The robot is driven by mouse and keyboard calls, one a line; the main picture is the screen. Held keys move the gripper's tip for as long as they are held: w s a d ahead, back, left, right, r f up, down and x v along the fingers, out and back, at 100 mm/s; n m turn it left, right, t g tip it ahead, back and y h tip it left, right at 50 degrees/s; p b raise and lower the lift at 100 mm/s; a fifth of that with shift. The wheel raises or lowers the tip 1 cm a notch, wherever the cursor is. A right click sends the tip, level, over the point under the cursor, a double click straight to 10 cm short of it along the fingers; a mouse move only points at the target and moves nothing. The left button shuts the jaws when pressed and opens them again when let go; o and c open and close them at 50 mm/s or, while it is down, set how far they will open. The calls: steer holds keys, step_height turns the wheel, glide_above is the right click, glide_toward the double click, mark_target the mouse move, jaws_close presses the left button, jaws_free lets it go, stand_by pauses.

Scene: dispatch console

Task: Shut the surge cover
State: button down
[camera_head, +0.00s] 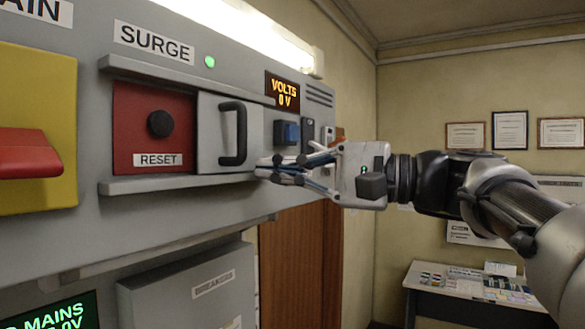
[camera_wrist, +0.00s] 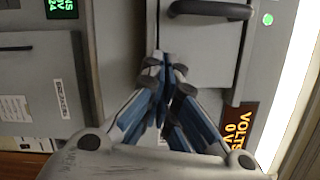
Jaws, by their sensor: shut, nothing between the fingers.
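The surge cover (camera_head: 222,133) is a grey sliding panel with a black vertical handle (camera_head: 233,133). It stands at the right of its rails, leaving the red reset panel (camera_head: 133,137) with a round black knob (camera_head: 160,124) exposed. In the wrist view the cover (camera_wrist: 200,50) and its handle (camera_wrist: 210,10) are at the top, partly out of frame. My gripper (camera_head: 262,168) is shut and empty, by the cover's lower right corner and right of the handle. Its fingertips (camera_wrist: 165,60) show there in the wrist view. I cannot tell whether they touch the cover.
Rails (camera_head: 180,185) run below and above the cover. A yellow panel with a red lever (camera_head: 28,153) is at far left. A desk (camera_head: 470,295) stands behind at lower right.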

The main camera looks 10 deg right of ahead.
mark_target(202, 170)
steer(key=s+a+b, duration=0.1)
steer(key=s+a, duration=0.1)
steer(key=s, duration=0.1)
steer(key=s+a+b, duration=0.1)
steer(key=s+a, duration=0.2)
steer(key=s, duration=0.1)
steer(key=s+a+b, duration=0.2)
steer(key=s+a, duration=0.1)
steer(key=s, duration=0.1)
steer(key=shift+s+a+r, duration=0.2)
steer(key=shift+r, duration=0.15)
steer(key=shift+w, duration=0.1)
